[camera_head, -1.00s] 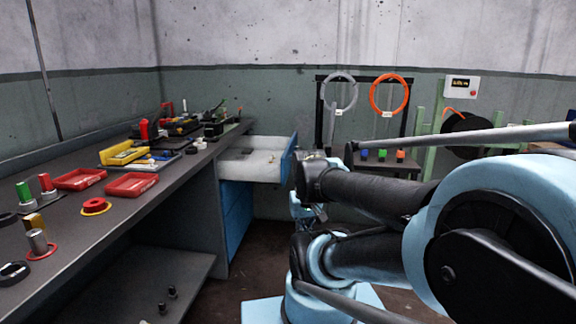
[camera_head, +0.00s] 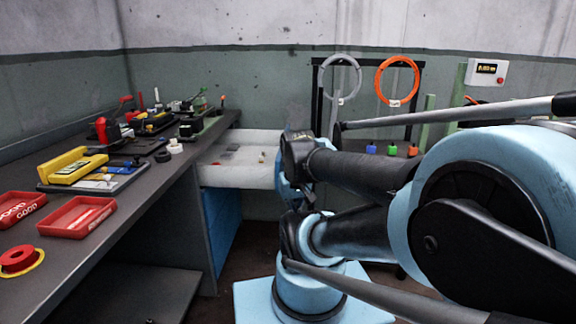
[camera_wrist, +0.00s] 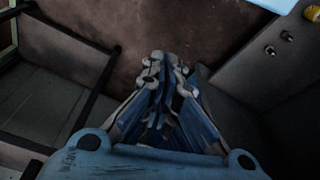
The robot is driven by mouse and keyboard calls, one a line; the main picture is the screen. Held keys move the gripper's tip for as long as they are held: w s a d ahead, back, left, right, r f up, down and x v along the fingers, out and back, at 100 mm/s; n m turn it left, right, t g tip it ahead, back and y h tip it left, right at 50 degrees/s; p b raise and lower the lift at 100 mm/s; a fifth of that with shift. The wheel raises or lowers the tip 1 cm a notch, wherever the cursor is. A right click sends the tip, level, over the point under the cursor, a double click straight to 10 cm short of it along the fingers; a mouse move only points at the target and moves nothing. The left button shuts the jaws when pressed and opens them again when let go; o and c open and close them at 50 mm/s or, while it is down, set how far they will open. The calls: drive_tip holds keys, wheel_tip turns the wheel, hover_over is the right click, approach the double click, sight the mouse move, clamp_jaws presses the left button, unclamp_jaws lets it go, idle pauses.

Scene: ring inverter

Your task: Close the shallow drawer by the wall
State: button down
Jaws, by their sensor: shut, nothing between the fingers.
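The shallow drawer (camera_head: 240,160) by the back wall is pulled out from the far end of the long bench. Its white tray is open to the right, with a few small items inside. My arm stands just right of it and hides its front panel in the head view. My gripper (camera_wrist: 160,75) is shut and empty in the wrist view, pointing down above the brown floor. In the head view my gripper is mostly hidden behind my arm, near the drawer's front end; I cannot tell whether it touches.
A blue cabinet front (camera_head: 221,225) is below the drawer. The dark bench (camera_head: 150,195) on the left carries red trays (camera_head: 78,216) and tools. A rack with a grey ring (camera_head: 341,76) and an orange ring (camera_head: 397,82) stands at the back right.

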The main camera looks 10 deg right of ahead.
drive_tip(key=shift+w, duration=0.15)
drive_tip(key=w+d+r+m+y, duration=0.1)
drive_tip(key=w+r+m, duration=0.5)
drive_tip(key=w+r, duration=0.2)
drive_tip(key=w+d+r+m+y, duration=0.1)
drive_tip(key=w+d+m, duration=0.2)
drive_tip(key=w, duration=0.4)
drive_tip(key=w+d+r+m+g, duration=0.1)
drive_tip(key=w+d+m, duration=0.1)
drive_tip(key=w+m, duration=0.3)
drive_tip(key=w+d+r+m+y, duration=0.1)
drive_tip(key=w+d+m, duration=0.15)
drive_tip(key=w, duration=0.55)
drive_tip(key=w+d+f+m+y, duration=0.1)
drive_tip(key=w+d+f+m, duration=0.35)
drive_tip(key=w+d, duration=0.4)
drive_tip(key=w+a+f, duration=0.3)
drive_tip(key=a+f, duration=0.4)
drive_tip(key=f, duration=0.2)
drive_tip(key=shift+w+a+m, duration=0.15)
drive_tip(key=shift+a+m, duration=0.15)
drive_tip(key=shift+m, duration=0.1)
